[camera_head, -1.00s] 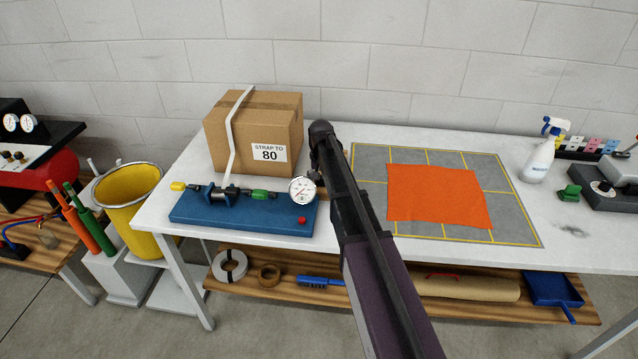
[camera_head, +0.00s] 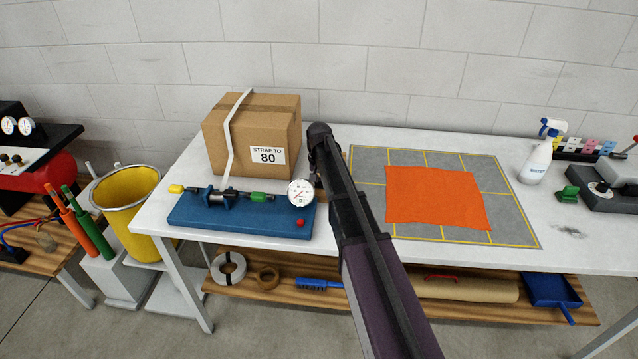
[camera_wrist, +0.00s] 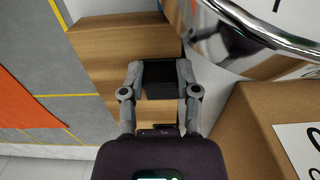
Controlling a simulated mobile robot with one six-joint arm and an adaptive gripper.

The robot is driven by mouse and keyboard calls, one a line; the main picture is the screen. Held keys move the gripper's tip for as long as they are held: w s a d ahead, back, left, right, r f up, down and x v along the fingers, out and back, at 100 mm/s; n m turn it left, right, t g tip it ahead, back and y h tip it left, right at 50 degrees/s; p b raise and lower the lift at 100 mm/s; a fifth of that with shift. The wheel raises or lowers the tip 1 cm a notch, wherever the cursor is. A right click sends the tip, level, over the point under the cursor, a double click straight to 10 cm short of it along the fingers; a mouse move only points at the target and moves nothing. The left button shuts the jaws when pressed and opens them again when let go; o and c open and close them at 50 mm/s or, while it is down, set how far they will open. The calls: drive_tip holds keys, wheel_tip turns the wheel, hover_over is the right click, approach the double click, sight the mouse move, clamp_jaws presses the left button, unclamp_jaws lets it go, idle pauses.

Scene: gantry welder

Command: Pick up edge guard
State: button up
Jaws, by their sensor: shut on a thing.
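In the wrist view, my gripper (camera_wrist: 159,80) has its two grey fingers on either side of a small dark piece, which looks like the edge guard (camera_wrist: 160,72). The fingers are shut on it. It is over a light wooden surface (camera_wrist: 105,45), and I cannot tell whether it touches the wood. In the head view, my own arm hides the gripper and the edge guard, beside the cardboard box and the dial gauge.
The strapped cardboard box (camera_head: 265,120) and the blue tensioner base with its dial gauge (camera_head: 300,194) stand close to my gripper. An orange cloth (camera_head: 435,198) lies on a grey gridded mat (camera_head: 510,215) to the right. A spray bottle (camera_head: 538,160) stands farther right.

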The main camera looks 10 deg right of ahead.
drive_tip(key=shift+r+p, duration=4.8)
drive_tip(key=shift+r, duration=0.1)
drive_tip(key=shift+r, duration=0.1)
wheel_tip(320, 180, up, 7)
drive_tip(key=p, duration=0.7)
hover_over(319, 181)
drive_tip(key=shift+f+b, duration=0.3)
drive_tip(key=shift+f, duration=0.15)
